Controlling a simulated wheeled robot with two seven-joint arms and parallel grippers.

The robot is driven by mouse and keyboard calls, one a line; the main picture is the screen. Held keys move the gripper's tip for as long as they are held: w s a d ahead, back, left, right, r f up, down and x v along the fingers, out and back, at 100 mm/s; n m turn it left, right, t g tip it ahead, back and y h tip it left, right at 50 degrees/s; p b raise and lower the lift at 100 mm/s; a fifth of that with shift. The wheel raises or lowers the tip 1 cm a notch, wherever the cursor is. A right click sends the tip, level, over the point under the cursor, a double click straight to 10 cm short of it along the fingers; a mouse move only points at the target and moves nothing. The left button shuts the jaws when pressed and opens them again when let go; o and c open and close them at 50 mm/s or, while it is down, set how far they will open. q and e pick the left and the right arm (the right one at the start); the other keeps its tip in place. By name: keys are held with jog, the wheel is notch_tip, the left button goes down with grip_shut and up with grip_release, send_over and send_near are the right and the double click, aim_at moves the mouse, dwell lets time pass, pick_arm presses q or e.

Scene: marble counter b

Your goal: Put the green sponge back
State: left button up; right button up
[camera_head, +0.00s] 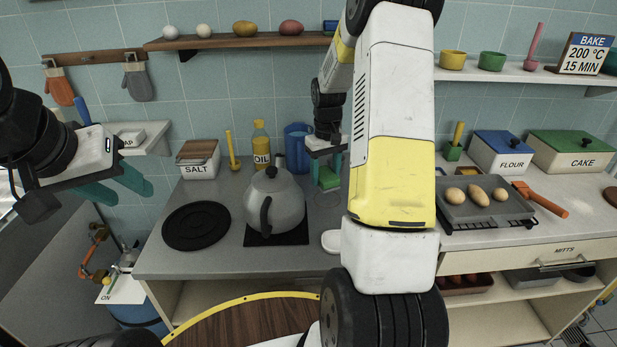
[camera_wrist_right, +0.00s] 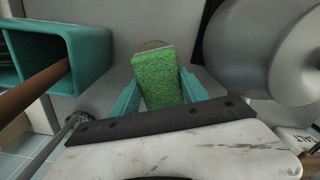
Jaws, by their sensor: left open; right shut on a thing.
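The green sponge (camera_wrist_right: 158,78) is between the teal fingers of my right gripper (camera_wrist_right: 158,95) in the right wrist view. In the head view the sponge (camera_head: 328,177) shows small below my right gripper (camera_head: 326,165), right of the kettle. My right gripper is shut on it and holds it over the rear part of the grey counter. Whether the sponge touches the counter is hard to tell. My left gripper (camera_head: 122,186) is open and empty at the left, in front of the wall.
A grey kettle (camera_head: 274,204) stands left of the sponge, near a black round mat (camera_head: 197,226). An oil bottle (camera_head: 261,143) and blue jug (camera_head: 297,148) stand behind.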

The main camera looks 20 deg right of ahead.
aim_at(324, 198)
jog(key=shift+f, duration=2.8)
jog(key=o, duration=1.3)
